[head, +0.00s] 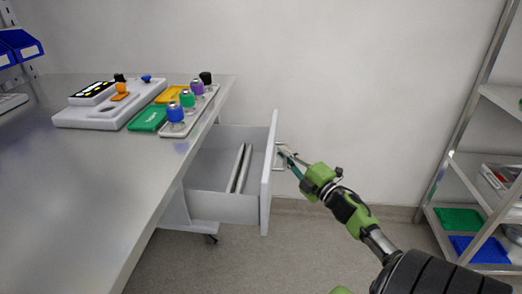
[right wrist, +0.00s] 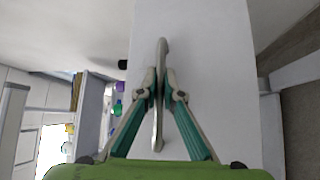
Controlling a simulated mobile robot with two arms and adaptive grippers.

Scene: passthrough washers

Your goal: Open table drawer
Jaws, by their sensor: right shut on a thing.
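The table drawer (head: 222,200) is pulled well out from under the table (head: 90,190). Its inside shows, with two long light bars lying in it. The drawer front (head: 268,180) faces right and carries a handle (head: 281,158), which also shows as an upright bar in the right wrist view (right wrist: 160,60). My right gripper (head: 286,154) is at the handle. In the right wrist view its two fingers (right wrist: 161,95) are closed on the handle bar from both sides.
A metal shelf (head: 475,175) with green and blue trays stands at the right. The floor between is clear.

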